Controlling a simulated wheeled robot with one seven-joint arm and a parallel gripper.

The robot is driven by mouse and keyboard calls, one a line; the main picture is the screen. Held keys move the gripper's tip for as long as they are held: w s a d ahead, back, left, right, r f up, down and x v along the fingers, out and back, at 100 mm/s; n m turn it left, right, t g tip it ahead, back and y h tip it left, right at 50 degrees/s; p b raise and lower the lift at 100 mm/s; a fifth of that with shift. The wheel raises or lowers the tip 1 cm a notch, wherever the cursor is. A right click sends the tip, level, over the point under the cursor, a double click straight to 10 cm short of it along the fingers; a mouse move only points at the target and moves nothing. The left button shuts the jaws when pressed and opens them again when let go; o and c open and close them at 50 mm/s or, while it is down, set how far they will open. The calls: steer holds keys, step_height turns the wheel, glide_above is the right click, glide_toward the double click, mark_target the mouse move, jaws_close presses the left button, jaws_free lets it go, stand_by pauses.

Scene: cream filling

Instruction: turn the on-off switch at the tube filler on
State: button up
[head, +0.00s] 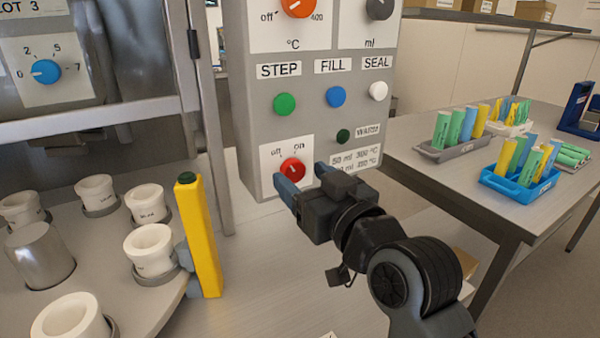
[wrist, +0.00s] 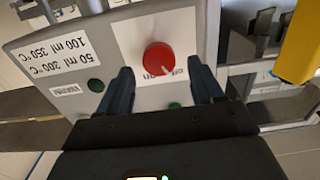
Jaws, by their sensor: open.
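The on-off switch is a red round knob (head: 292,169) on a white plate low on the grey control panel (head: 240,90), marked "off" at left and "on" at right. In the wrist view the picture is upside down and the red knob (wrist: 158,58) shows between the fingers. A white mark on its edge points towards the "off" side there. My gripper (head: 304,178) is open in front of the panel's lower edge, with one dark blue finger to each side of the knob. The wrist view shows the gripper (wrist: 160,78) empty; I cannot tell whether the fingers touch the knob.
Green (head: 285,104), blue (head: 336,96) and white (head: 378,91) buttons sit above the switch. A small dark green lamp (head: 343,136) is beside it. A yellow post (head: 199,238) and white cups (head: 150,248) stand at left. A table (head: 425,175) with tubes is at right.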

steer(key=shift+x, duration=0.95)
steer(key=c, duration=1)
